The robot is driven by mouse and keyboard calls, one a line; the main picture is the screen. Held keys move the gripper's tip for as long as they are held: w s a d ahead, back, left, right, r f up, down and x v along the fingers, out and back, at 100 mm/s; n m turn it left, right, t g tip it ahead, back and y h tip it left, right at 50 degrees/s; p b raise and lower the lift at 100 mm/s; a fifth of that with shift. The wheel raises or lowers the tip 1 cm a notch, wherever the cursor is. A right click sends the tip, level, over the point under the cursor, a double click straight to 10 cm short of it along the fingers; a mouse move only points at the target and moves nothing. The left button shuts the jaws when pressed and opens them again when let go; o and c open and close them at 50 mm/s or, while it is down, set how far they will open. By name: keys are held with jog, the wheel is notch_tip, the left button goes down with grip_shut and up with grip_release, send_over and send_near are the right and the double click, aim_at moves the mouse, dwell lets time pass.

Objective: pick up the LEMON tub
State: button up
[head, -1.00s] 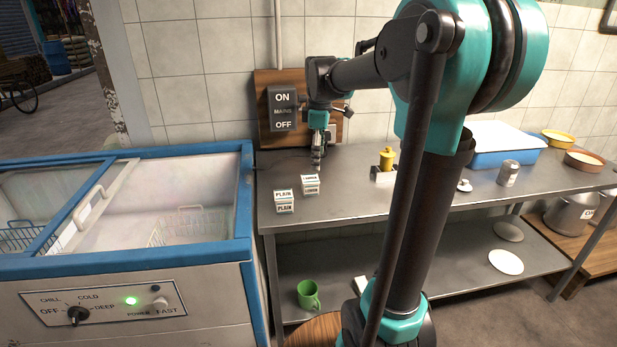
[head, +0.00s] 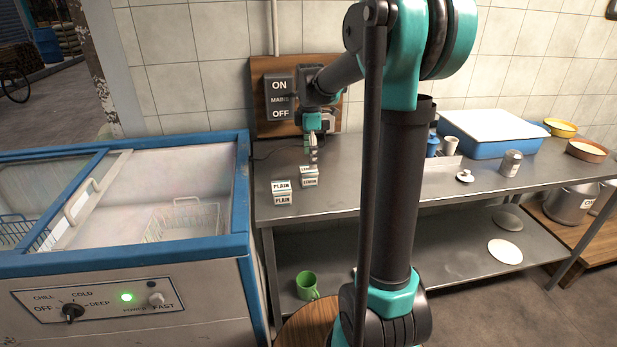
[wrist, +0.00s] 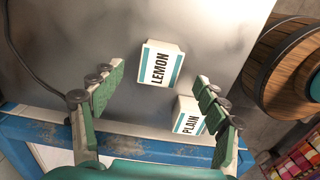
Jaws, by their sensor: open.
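The LEMON tub (head: 309,177), small and white with a teal band and black lettering, stands on the steel table. It also shows in the wrist view (wrist: 162,66), label towards the camera. My gripper (head: 313,160) is at the tub's far side in the head view, pointing down close over it; whether they touch cannot be told there. In the wrist view my gripper (wrist: 158,80) is open, its green-padded fingers spread, with the LEMON tub beyond and between the tips. The similar PLAIN tub (head: 282,192) stands just left and nearer; in the wrist view it (wrist: 189,117) is by the right finger.
A blue-rimmed freezer (head: 244,215) adjoins the table's left end. The mains switch board (head: 262,125) is on the wall behind my gripper. A blue tray (head: 490,150) and a jar (head: 511,163) stand to the right. A wooden round stool (wrist: 290,60) shows in the wrist view.

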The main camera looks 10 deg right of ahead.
aim_at(309, 170)
jog(key=shift+a+f, duration=0.15)
jog(key=shift+f, duration=1.3)
jog(key=shift+a+f, duration=0.1)
jog(key=shift+f, duration=1.3)
jog(key=shift+c, duration=0.5)
jog(key=c, duration=1.4)
jog(key=shift+r, duration=0.15)
